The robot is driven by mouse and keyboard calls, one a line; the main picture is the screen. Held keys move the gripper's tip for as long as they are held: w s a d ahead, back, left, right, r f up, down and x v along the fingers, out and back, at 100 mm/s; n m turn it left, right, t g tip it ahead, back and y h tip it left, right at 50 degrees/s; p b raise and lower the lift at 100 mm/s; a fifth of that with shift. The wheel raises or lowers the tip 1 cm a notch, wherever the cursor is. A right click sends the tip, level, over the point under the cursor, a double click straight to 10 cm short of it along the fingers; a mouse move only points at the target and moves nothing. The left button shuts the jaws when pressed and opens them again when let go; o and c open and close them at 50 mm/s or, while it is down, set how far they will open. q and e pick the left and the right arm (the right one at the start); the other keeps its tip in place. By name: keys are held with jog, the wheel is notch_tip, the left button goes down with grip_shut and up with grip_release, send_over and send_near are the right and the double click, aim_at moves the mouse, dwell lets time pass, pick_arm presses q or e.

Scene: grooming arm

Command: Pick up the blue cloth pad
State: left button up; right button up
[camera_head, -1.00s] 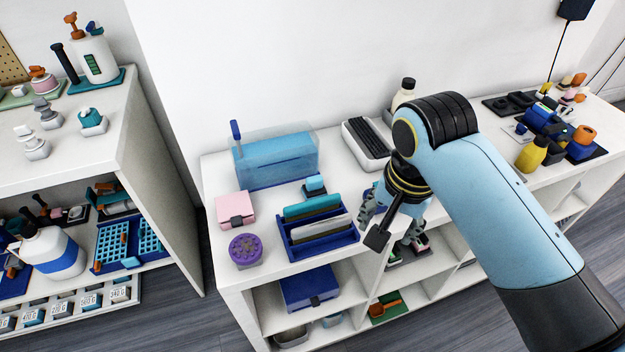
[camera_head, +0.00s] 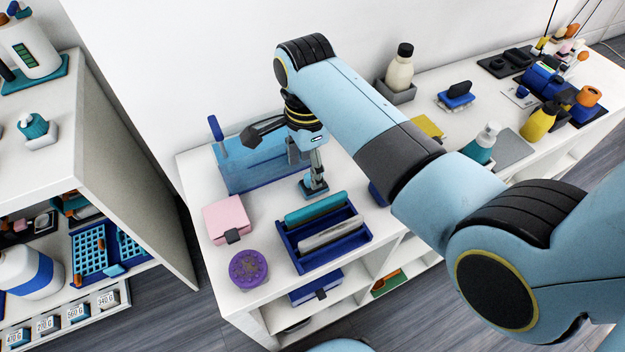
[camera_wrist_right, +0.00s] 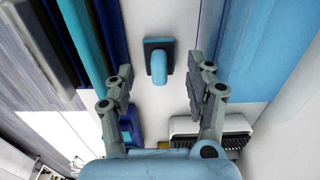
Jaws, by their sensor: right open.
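The blue cloth pad (camera_head: 314,190) appears to be the small dark-based block with a raised light-blue grip on the white shelf top, behind the blue divided holder. It shows whole in the right wrist view (camera_wrist_right: 159,62). My right gripper (camera_head: 312,168) hangs above it, pointing down, and partly hides it in the head view. In the wrist view its fingers (camera_wrist_right: 160,88) are spread, with the pad ahead between their lines and nothing held. The gap to the pad is hard to judge. My left gripper is not in view.
The blue holder (camera_head: 322,258) with upright pads stands in front. A clear-and-blue box (camera_head: 240,172) stands behind left. A pink box (camera_head: 226,217) and purple round item (camera_head: 248,268) are at left. A bottle (camera_head: 400,70) stands farther back right.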

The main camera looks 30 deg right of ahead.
aim_at(309, 193)
jog(key=f, duration=0.4)
jog(key=shift+s+d+f, duration=0.1)
jog(key=shift+d+f, duration=0.25)
jog(key=shift+d, duration=0.05)
jog(key=shift+f, duration=0.25)
jog(key=shift+c, duration=1.5)
jog(key=c, duration=0.6)
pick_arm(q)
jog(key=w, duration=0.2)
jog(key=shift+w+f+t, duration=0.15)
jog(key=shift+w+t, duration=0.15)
